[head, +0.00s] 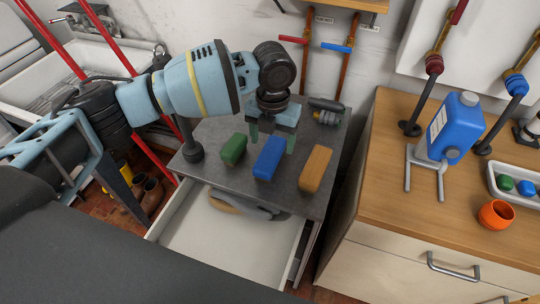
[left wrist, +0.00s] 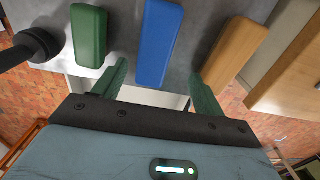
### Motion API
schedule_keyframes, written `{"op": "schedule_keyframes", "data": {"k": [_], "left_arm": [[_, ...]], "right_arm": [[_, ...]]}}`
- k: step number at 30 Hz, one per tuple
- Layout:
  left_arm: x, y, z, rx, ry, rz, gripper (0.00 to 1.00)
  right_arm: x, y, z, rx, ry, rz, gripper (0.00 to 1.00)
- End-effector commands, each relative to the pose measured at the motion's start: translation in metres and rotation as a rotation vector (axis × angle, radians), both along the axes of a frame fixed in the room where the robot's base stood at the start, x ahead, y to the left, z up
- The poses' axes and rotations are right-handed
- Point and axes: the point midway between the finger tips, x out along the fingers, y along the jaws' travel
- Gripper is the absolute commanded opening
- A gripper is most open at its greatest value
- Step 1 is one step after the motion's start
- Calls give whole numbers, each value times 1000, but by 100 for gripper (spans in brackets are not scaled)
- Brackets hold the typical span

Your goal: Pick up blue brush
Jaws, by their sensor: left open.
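The blue brush (head: 268,158) is a block lying on the grey cabinet top (head: 211,134), between a green block (head: 233,149) and a tan wooden block (head: 316,168). My left gripper (head: 271,140) is open over the cabinet top, just behind and above the blue brush. In the left wrist view the blue brush (left wrist: 160,42) shows in line with the gap between my two green fingers (left wrist: 160,75). The fingers appear apart from it, with nothing held. My right gripper is not in view.
The cabinet's drawer (head: 220,243) stands open, with a curved grey and tan object inside. A dark post (head: 190,140) stands at the top's left edge, and a dark tool (head: 326,111) lies at the back. A wooden counter (head: 384,195) with a blue jug (head: 455,128) is at the right.

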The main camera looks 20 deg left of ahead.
Motion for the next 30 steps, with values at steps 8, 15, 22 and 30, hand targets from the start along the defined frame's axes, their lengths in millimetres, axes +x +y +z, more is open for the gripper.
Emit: {"op": "schedule_keyframes", "data": {"k": [8,15,22,30], "left_arm": [[0,0,-16,0,0,-1,71],[5,8,-43,2,2,1,71],[6,8,-66,1,0,1,71],[6,8,-68,1,-1,0,70]], "right_arm": [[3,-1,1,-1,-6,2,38],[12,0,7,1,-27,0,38],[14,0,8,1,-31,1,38],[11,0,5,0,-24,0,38]]}}
